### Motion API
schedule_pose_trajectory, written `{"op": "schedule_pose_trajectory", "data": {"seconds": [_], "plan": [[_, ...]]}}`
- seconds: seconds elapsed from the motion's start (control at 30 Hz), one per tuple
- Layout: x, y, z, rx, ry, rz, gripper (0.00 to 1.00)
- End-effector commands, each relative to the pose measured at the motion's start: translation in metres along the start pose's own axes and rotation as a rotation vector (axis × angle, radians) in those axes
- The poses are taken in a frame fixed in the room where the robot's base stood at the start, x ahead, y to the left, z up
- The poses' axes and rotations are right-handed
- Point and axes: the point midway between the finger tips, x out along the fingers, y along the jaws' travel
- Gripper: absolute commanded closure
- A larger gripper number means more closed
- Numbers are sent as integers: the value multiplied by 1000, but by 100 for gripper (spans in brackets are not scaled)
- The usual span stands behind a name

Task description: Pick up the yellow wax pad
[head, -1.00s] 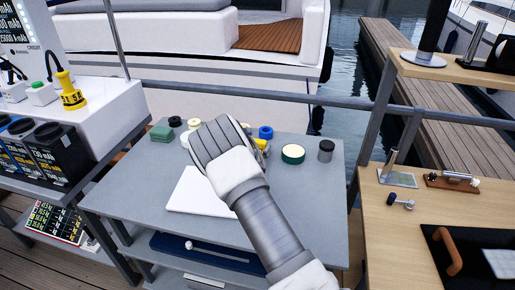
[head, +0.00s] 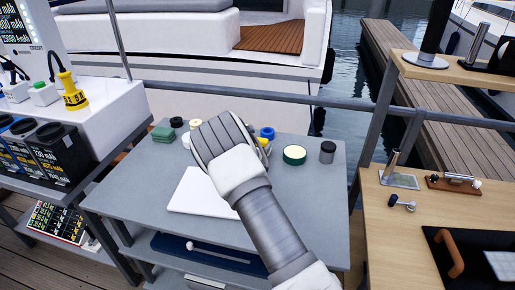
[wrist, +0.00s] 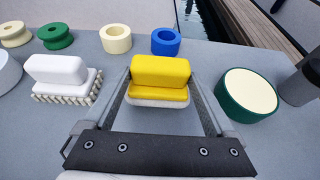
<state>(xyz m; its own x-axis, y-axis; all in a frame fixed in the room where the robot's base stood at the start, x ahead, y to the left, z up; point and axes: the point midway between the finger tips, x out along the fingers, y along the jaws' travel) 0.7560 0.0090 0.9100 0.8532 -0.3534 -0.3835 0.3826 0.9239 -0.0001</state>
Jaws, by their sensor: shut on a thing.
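The yellow wax pad (wrist: 160,76) has a raised yellow grip and a pale underside. It is in the middle of the wrist view, between the two fingers of my gripper (wrist: 168,98). The fingers are shut on its sides. I cannot tell whether the pad touches the grey table or is just above it. In the head view my gripper (head: 258,145) is mostly hidden behind my wrist, and only a bit of yellow shows beside it.
A white brush (wrist: 62,78) stands left of the pad. A green tin with a cream top (wrist: 247,96) is at right, near a grey cylinder (wrist: 302,82). Blue (wrist: 166,41), cream (wrist: 116,38) and green (wrist: 55,37) rings lie behind. A white board (head: 200,192) lies in front on the table (head: 130,195).

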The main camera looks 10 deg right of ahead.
Motion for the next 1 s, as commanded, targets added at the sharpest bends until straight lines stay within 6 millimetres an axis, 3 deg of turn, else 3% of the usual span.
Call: {"op": "schedule_pose_trajectory", "data": {"seconds": [0.17, 0.6, 0.8, 1.0], "plan": [[-11, 0, 29, 4, -5, 1, 66], [-10, -85, 83, 3, -3, -3, 66], [-10, -105, 97, 2, -1, -1, 66], [-10, -112, 102, 1, -1, 0, 66]]}}
